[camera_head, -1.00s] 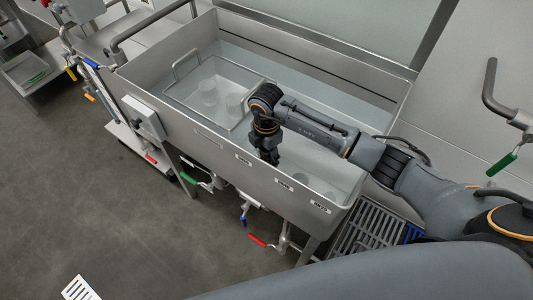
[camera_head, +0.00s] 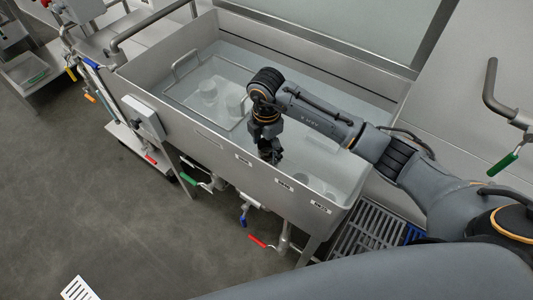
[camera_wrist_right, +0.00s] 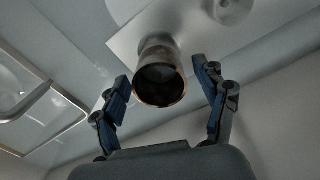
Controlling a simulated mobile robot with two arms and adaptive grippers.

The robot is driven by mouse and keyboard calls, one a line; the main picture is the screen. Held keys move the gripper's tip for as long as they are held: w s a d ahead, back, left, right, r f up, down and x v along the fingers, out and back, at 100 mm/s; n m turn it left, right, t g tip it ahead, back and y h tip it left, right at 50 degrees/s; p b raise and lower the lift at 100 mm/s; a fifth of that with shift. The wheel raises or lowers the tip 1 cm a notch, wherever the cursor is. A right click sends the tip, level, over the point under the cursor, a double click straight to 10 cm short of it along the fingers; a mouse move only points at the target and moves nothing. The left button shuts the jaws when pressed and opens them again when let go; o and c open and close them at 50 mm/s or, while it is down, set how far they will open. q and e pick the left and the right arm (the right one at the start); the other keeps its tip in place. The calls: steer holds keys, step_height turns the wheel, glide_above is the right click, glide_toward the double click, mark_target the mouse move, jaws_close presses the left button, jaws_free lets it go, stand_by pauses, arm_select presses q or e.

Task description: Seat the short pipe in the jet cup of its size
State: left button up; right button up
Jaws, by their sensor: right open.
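My right gripper (camera_head: 271,157) hangs from its arm over the tank, jaws down, and its fingers are dark in the head view. In the right wrist view the open fingers (camera_wrist_right: 166,96) stand on either side of a short pipe (camera_wrist_right: 156,52) with a dark mouth and a coppery rim. Gaps show between the pipe and both fingers. The pipe's far end is at a pale plate (camera_wrist_right: 125,38); I cannot tell whether a cup is around that end. A pale round cup (camera_wrist_right: 230,8) shows at the top edge. My left gripper is not seen.
The steel tank (camera_head: 200,135) has high walls around the gripper. A wire-handled clear basket (camera_head: 180,92) at its left end holds pale cups (camera_head: 208,91). More pale round pieces (camera_head: 330,195) lie at its right end. A floor grate (camera_head: 365,232) is beside it.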

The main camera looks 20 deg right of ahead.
step_height(320, 180, up, 8)
steer(key=shift+b, duration=0.3)
stand_by(0.3)
